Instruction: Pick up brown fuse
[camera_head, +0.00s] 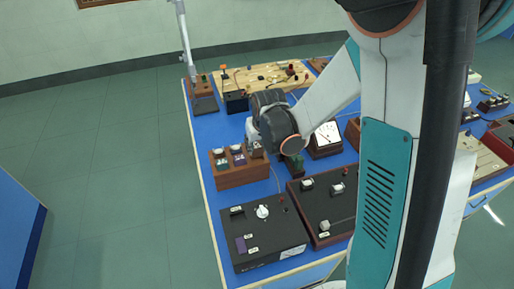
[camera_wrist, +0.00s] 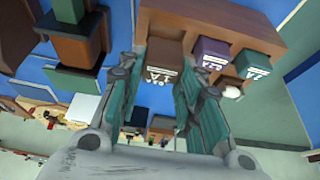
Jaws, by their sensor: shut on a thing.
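The brown fuse (camera_wrist: 161,63), marked "1A" on a pale label, is between the two teal fingers of my gripper (camera_wrist: 160,72) in the wrist view. The fingers are shut on it. In the head view the fuse (camera_head: 256,149) shows just under my gripper (camera_head: 257,141), at the right end of a wooden holder (camera_head: 240,178). The holder also shows in the wrist view (camera_wrist: 240,20). I cannot tell whether the fuse is clear of its slot. A purple fuse (camera_wrist: 212,52) and a teal-green fuse (camera_wrist: 251,63) sit in the holder beside it.
A black box with a white knob (camera_head: 265,240) stands in front of the holder. Another dark box (camera_head: 322,207) is to its right. A white-faced meter (camera_head: 326,135) stands right of my gripper. Blue bench top (camera_head: 203,130) is bare left of the holder.

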